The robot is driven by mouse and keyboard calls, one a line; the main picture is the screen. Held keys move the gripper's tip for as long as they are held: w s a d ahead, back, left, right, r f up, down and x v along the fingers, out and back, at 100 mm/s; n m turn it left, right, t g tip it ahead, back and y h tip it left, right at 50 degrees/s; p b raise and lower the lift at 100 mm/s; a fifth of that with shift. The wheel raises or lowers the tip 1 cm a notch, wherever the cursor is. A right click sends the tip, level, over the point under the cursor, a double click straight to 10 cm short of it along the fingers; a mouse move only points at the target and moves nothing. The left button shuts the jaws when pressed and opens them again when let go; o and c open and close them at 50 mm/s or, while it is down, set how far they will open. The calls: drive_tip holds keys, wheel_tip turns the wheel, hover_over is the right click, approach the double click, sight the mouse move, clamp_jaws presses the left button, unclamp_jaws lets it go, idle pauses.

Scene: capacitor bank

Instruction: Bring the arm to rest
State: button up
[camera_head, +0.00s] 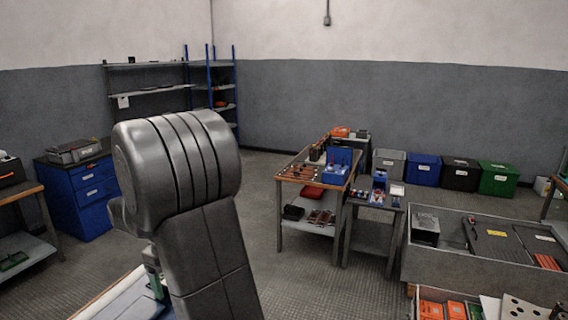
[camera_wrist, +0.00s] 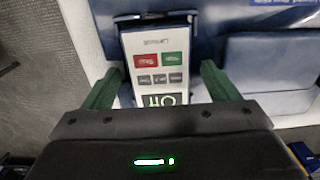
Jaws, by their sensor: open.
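My gripper (camera_wrist: 158,72) shows in the wrist view with its two green fingers spread apart. I cannot tell how far the fingertips are from the device. In the head view my arm is raised and bent in the left foreground. It hides most of the gripper; a small green piece shows low beside it.
A blue drawer cabinet (camera_head: 86,190) stands at the left. A workbench (camera_head: 291,180) with tools stands mid-room. A grey open bin (camera_head: 460,262) is at the right. Blue (camera_head: 423,170) and green (camera_head: 497,180) boxes line the back wall. Open floor lies between my arm and the workbench.

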drive_tip(key=shift+r, duration=0.4)
